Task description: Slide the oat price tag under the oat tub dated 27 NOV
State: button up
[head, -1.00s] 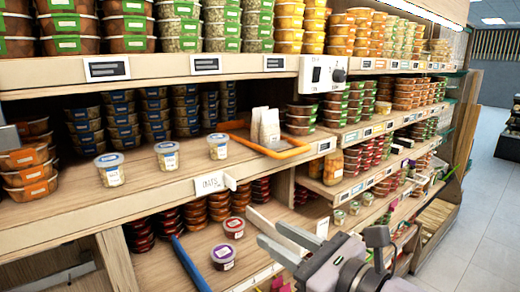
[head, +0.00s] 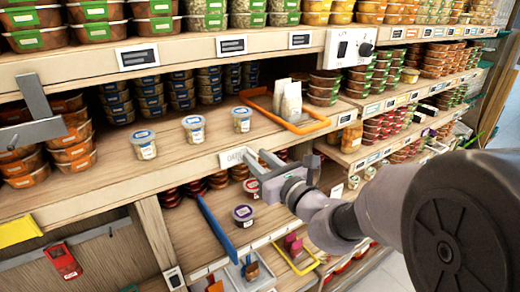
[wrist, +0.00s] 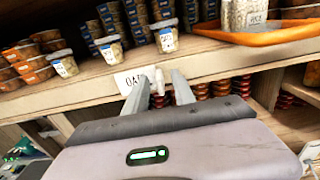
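Three small white-lidded oat tubs stand in a row on the shelf: the left tub (head: 143,146), the middle tub (head: 194,130) and the right tub (head: 241,120). I cannot read their dates. The white oat price tag (head: 232,157) hangs at the shelf's front edge, below and between the middle and right tubs. In the wrist view the tag (wrist: 130,80) partly shows its lettering, with a small pale grip piece (wrist: 158,80) at its right. My gripper (head: 256,158) is open at the tag's right end. Its two fingers (wrist: 159,77) stand either side of the grip piece, with visible gaps.
An orange tray (head: 308,128) with pale bags lies right of the tubs. Stacked blue-labelled tubs (head: 150,95) stand behind. A grey bracket (head: 35,130) juts out at the left. The lower shelf holds a blue divider (head: 217,228) and a purple-lidded tub (head: 243,215).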

jog(key=shift+c, duration=0.4)
grip_shut()
dwell(1.1)
